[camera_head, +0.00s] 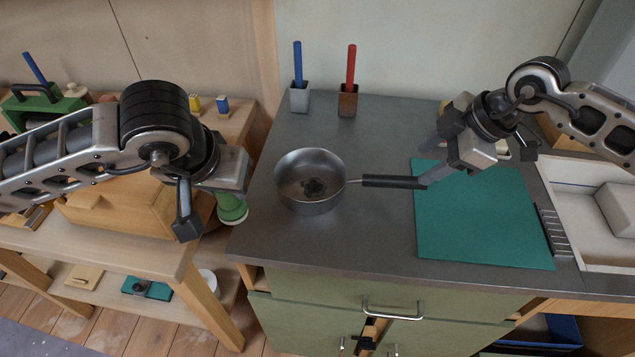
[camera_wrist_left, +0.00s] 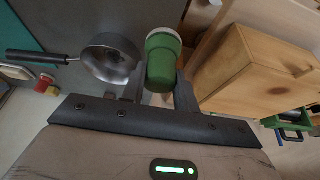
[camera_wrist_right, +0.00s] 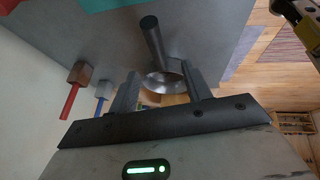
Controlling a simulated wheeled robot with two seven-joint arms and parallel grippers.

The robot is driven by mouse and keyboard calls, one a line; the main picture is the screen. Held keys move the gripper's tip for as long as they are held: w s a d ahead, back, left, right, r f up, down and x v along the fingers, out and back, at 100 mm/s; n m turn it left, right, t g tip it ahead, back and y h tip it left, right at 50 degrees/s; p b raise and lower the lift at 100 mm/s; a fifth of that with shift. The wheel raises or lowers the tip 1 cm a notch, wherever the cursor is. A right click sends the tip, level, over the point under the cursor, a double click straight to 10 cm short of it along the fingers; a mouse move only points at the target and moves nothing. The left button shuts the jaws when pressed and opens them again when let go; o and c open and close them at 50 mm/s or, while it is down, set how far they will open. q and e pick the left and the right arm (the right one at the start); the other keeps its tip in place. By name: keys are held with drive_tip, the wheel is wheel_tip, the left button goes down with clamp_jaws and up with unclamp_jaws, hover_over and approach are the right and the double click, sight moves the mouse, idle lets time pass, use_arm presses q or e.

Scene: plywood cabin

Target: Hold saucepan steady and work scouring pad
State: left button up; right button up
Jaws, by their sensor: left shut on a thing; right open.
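The steel saucepan (camera_head: 310,163) stands on the dark counter, a dark patch on its inside bottom and its black handle (camera_head: 390,181) pointing right. It also shows in the left wrist view (camera_wrist_left: 110,60) and right wrist view (camera_wrist_right: 165,82). My left gripper (camera_wrist_left: 158,75) is shut on a green, round-ended thing with a pale rim (camera_wrist_left: 162,62), left of the pan; in the head view this thing (camera_head: 231,207) is partly hidden. I cannot tell whether it is the scouring pad. My right gripper (camera_head: 428,164) is open by the handle's end; I cannot tell whether it touches.
A teal mat (camera_head: 480,225) lies right of the pan, with a sink (camera_head: 590,205) beyond it. A grey holder (camera_head: 300,98) and a brown holder (camera_head: 348,102) stand at the back. A wooden box (camera_head: 125,210) sits on the left table. The counter's front is clear.

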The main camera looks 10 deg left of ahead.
sight(401, 186)
drive_tip(key=shift+h, duration=0.4)
drive_tip(key=x, duration=0.3)
drive_tip(key=d+x, duration=0.1)
drive_tip(key=x, duration=0.2)
drive_tip(key=shift+w+f, duration=0.25)
drive_tip(key=shift+f, duration=0.05)
use_arm(q)
wheel_tip(401, 186, down, 3)
drive_tip(key=b, duration=0.2)
drive_tip(key=shift+r+b, duration=0.2)
drive_tip(key=shift+b, duration=0.1)
use_arm(e)
drive_tip(key=x, duration=0.4)
drive_tip(key=shift+f, duration=0.35)
use_arm(q)
drive_tip(key=shift+f+b, duration=0.3)
drive_tip(key=shift+f, duration=0.05)
use_arm(e)
drive_tip(key=shift+w+a+f, duration=0.15)
drive_tip(key=shift+f, duration=0.1)
drive_tip(key=shift+c, duration=0.3)
clamp_jaws()
